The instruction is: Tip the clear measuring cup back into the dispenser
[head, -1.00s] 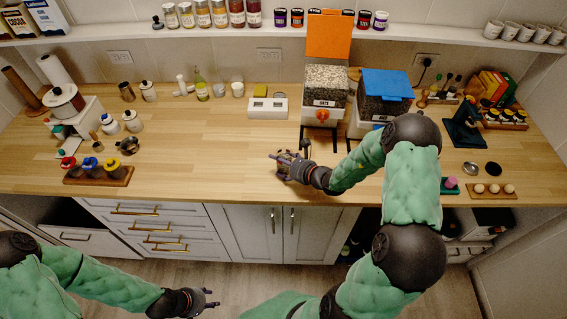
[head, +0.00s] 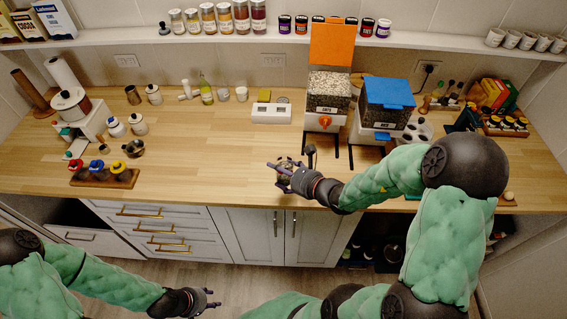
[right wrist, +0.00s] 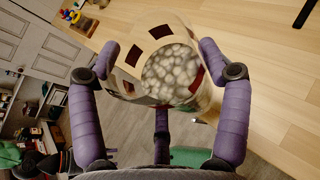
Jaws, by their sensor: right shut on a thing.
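The clear measuring cup (right wrist: 172,68) is held between the purple fingers of my right gripper (right wrist: 155,62), with pale, lumpy pieces visible inside it. In the head view the cup (head: 287,167) is small and partly hidden by the fingers of my right gripper (head: 279,176), over the counter's front part. The dispenser (head: 327,97) with its orange lid raised stands behind and to the right of the cup, apart from it.
A second dispenser (head: 386,105) with a closed blue lid stands right beside the first. A small dark-topped stand (head: 310,150) is close behind my right gripper. A white box (head: 271,112) sits at the back. The counter (head: 215,150) left of the gripper is clear.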

